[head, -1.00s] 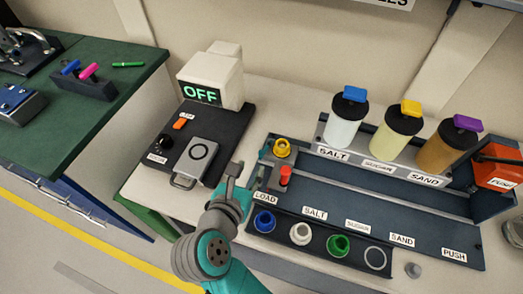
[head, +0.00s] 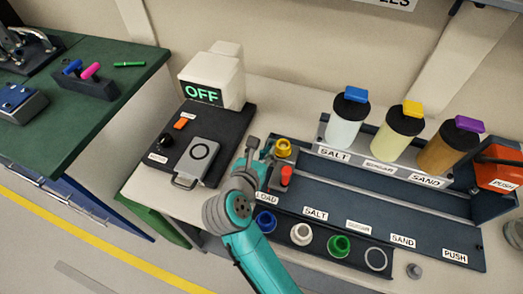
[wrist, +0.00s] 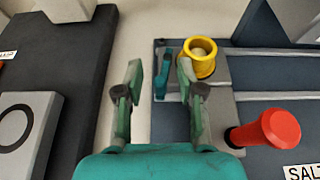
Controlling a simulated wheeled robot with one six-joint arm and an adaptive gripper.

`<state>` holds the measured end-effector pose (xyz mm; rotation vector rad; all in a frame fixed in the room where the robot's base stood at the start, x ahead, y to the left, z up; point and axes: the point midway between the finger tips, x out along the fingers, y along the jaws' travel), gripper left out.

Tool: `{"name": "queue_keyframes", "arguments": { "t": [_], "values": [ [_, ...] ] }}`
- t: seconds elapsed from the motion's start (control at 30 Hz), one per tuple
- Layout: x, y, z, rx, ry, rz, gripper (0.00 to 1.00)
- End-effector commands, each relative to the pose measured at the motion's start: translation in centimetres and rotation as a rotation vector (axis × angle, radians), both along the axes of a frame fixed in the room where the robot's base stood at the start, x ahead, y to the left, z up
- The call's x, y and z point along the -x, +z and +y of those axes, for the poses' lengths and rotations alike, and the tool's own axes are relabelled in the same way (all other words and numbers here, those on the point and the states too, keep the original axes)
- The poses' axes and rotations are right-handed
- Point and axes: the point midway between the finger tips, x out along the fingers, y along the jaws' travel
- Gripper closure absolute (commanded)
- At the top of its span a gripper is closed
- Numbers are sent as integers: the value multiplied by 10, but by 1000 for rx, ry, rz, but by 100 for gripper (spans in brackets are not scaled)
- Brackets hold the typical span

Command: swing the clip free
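A teal clip (wrist: 163,78) stands beside a yellow ring-shaped holder (wrist: 201,58) on the grey plate of the load station. In the wrist view my gripper (wrist: 158,72) is open, its two fingers apart with the clip showing between them, nearer the right finger. I cannot tell whether a finger touches it. In the head view my gripper (head: 259,150) is just left of the yellow holder (head: 283,147) and largely hides the clip.
A red knob (wrist: 266,130) stands up close to the right of my gripper. A dark panel with a grey latch box (head: 197,160) and an OFF display (head: 202,94) lies to the left. Salt, sugar and sand bottles stand at the back right.

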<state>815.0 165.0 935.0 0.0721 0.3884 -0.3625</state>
Motion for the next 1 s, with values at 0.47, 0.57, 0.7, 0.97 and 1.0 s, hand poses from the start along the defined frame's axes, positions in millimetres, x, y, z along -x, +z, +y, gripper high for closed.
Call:
{"name": "queue_keyframes", "arguments": {
  "t": [0.47,0.57,0.7,0.97,1.0],
  "values": [
    [1,-1,-4,-1,50,3,100],
    [3,-1,-6,0,95,2,100],
    [3,0,-6,0,122,0,100],
    [3,0,-5,0,122,0,78],
    [3,0,-5,0,122,0,68]
  ]
}}
